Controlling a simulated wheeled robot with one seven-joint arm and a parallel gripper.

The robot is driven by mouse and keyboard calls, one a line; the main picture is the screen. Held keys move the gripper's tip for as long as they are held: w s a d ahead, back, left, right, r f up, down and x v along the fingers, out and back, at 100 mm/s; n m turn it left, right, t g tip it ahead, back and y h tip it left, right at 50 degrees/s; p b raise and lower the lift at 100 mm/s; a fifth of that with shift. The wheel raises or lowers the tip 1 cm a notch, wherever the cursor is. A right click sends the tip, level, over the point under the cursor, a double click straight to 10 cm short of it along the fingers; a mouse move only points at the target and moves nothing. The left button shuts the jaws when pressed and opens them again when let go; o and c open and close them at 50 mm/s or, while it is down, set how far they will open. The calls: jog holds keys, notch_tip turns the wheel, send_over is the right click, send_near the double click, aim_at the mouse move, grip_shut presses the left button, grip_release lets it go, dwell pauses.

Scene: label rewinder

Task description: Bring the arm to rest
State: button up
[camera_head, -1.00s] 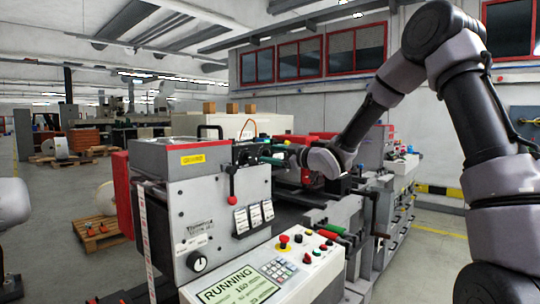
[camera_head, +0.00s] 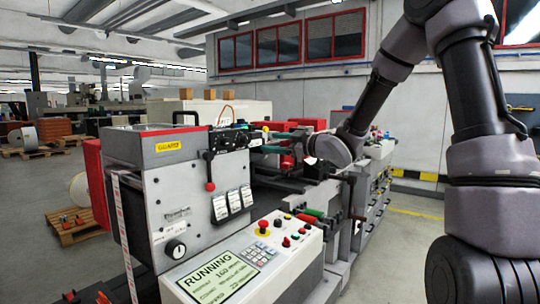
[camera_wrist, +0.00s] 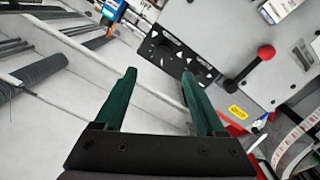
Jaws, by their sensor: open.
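My arm (camera_head: 470,120) comes down from the upper right in the head view and reaches left over the label rewinder (camera_head: 185,185). My gripper (camera_wrist: 158,82) shows in the wrist view with its two green fingers apart and nothing between them. In the head view the green fingers show near the top right of the machine's grey front housing, beside its black plate. In the wrist view the machine's black plate (camera_wrist: 175,52) and red-knobbed lever (camera_wrist: 262,55) lie beyond the fingertips, apart from them.
The control panel (camera_head: 245,262) reads RUNNING and carries a red emergency button (camera_head: 263,226) and several others. A red-knobbed lever (camera_head: 209,185) sticks out of the housing. A pallet (camera_head: 72,225) stands on the floor at left. Open floor lies at right.

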jog(key=s+d+r+m+h, duration=0.3)
jog(key=s+d+m+h, duration=0.3)
jog(key=d, duration=0.4)
jog(key=s+d+r+m+h, duration=0.2)
jog(key=s+d+m+h, duration=0.3)
jog(key=d+m+h, duration=0.4)
jog(key=s+m+g+y, duration=0.1)
jog(key=s+m+g, duration=0.1)
jog(key=s, duration=0.7)
jog(key=s+d+f+m+g+y, duration=0.1)
jog(key=s+m+g+y, duration=0.1)
jog(key=s, duration=0.8)
jog(key=shift+s+d+f+m, duration=0.2)
jog(key=shift+d+f+m, duration=0.1)
jog(key=shift+m, duration=0.4)
dwell(1.4)
